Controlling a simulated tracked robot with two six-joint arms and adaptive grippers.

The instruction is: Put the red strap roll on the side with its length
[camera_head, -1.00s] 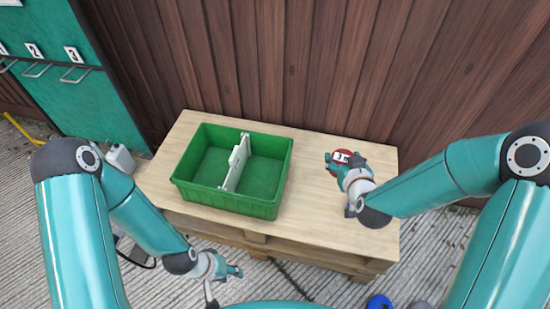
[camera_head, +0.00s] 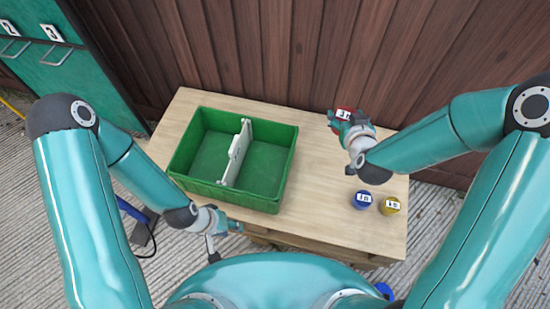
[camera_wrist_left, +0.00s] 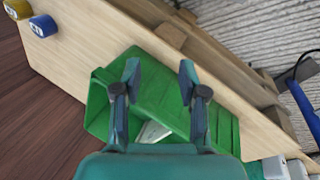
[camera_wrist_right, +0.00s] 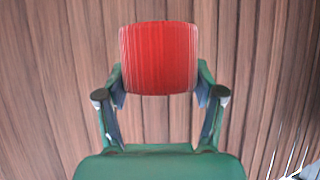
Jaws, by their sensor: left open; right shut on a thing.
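The red strap roll (camera_head: 343,112) carries a white label that is too small to read surely. My right gripper (camera_head: 340,124) is shut on it above the table's back right edge. In the right wrist view the red roll (camera_wrist_right: 158,58) sits between the fingertips against the plank wall. The green crate (camera_head: 270,205) has a white divider (camera_head: 236,154) that splits it into a left and a right side; both look empty. My left gripper (camera_head: 232,226) is open and empty by the crate's front edge. In the left wrist view its fingers (camera_wrist_left: 159,72) are apart over the crate (camera_wrist_left: 150,95).
A blue roll (camera_head: 362,199) and a yellow roll (camera_head: 390,205), both labelled, stand at the right of the wooden table (camera_head: 310,212). The plank wall (camera_head: 290,50) rises close behind the table. The table is clear between crate and rolls.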

